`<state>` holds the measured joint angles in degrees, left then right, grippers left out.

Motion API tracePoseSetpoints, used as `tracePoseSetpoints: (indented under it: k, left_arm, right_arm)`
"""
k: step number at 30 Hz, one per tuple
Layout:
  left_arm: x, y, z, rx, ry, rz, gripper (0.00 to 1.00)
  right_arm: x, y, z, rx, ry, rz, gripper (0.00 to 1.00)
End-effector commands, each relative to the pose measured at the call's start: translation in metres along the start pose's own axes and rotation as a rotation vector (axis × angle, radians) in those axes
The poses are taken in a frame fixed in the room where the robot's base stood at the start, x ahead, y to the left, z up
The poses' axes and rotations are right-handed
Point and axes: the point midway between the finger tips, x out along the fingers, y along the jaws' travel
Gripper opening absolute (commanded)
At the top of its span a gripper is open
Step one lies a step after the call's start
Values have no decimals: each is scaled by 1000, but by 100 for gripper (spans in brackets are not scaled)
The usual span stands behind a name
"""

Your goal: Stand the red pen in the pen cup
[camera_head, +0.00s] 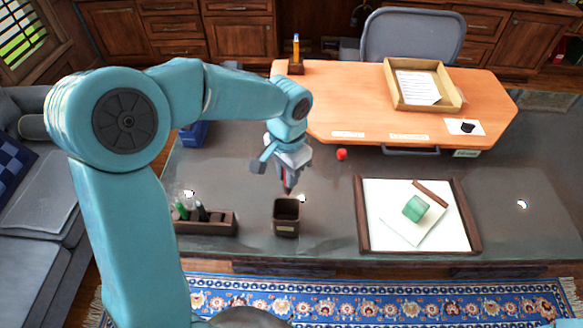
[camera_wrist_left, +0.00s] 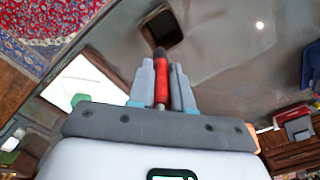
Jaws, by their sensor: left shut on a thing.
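My left gripper (camera_head: 289,178) is shut on the red pen (camera_wrist_left: 161,85), which points down between the two fingers. In the head view only a small dark lower part of the pen shows below the fingers. The dark brown square pen cup (camera_head: 286,226) stands upright on the grey glossy table, just below the pen tip. In the left wrist view the cup's dark opening (camera_wrist_left: 160,27) lies just beyond the pen's dark end. The pen appears above the rim; its exact height is hard to tell. My right gripper is out of view.
A dark holder (camera_head: 212,224) with green and dark markers is left of the cup. A framed white tray (camera_head: 378,232) with a green block is at the right. A small red ball (camera_head: 341,154) lies behind. An orange desk (camera_head: 350,95) stands farther back.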

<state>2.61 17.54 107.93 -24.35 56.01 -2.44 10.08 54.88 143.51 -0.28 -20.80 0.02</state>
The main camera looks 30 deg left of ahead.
Motion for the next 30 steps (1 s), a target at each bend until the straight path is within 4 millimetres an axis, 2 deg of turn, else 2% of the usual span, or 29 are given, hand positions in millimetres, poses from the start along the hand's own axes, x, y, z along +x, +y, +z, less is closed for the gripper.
tracePoseSetpoints:
  k: [1, 4, 11, 30]
  left_arm:
    - [-5, -2, 1, -4, 1, 0, 0]
    - [-3, -4, 3, -7, 1, -1, 0]
    - [12, -5, 5, -7, 0, 0, 0]
    - [82, -2, 2, -6, 0, 0, 0]
  right_arm:
    - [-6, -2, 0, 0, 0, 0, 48]
    - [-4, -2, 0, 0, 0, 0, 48]
    - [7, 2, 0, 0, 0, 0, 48]
    - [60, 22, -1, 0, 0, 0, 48]
